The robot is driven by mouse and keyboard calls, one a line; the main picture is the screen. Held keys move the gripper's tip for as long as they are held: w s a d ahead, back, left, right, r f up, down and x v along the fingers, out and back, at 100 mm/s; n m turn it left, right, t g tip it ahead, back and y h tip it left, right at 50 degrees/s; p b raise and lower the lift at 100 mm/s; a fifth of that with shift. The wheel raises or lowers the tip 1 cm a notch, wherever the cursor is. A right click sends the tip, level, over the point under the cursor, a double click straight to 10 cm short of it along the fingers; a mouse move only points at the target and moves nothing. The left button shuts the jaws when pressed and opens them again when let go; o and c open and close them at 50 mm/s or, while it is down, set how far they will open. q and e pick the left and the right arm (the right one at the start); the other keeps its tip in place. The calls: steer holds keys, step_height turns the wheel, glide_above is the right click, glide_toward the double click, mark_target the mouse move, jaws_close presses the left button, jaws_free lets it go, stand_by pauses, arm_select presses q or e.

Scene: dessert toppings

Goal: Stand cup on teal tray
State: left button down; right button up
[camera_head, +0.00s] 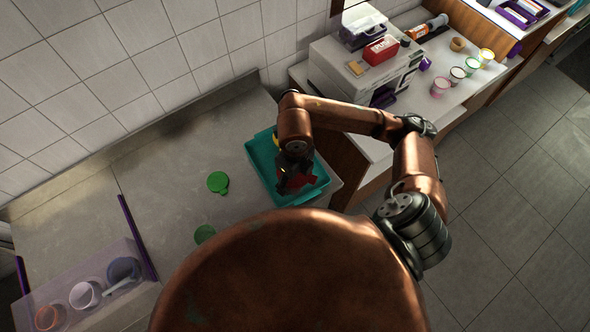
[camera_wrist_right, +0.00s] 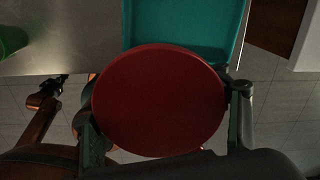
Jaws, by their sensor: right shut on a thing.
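The teal tray (camera_head: 261,158) lies at the right end of the metal counter, and part of it shows at the top of the wrist view (camera_wrist_right: 190,22). My right gripper (camera_head: 294,185) is above the tray's near right part, shut on a red cup (camera_head: 300,181). In the wrist view the cup shows as a round red face (camera_wrist_right: 160,100) between the fingers. Its sides are hidden, and I cannot tell whether it touches the tray. A copper arm part of mine with a dark end (camera_wrist_right: 56,86) shows at the left there, too small and dark to read.
Two green items (camera_head: 218,182) (camera_head: 204,234) lie left of the tray. A clear bin (camera_head: 85,280) with several cups is at lower left. A white machine (camera_head: 360,72) and small cups (camera_head: 458,74) stand on the right counter. The counter's middle is clear.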

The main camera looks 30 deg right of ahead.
steer(key=w+d+f, duration=0.1)
steer(key=w+f, duration=0.1)
steer(key=f, duration=0.1)
steer(key=w+d+f+p, duration=0.1)
steer(key=w+f, duration=0.1)
steer(key=f, duration=0.1)
steer(key=w+d+f, duration=0.1)
steer(key=w+f, duration=0.1)
steer(key=f, duration=0.1)
steer(key=shift+d+p, duration=0.4)
steer(key=shift+f, duration=0.45)
steer(key=shift+f, duration=0.1)
steer(key=o, duration=1.2)
steer(key=shift+o, duration=0.2)
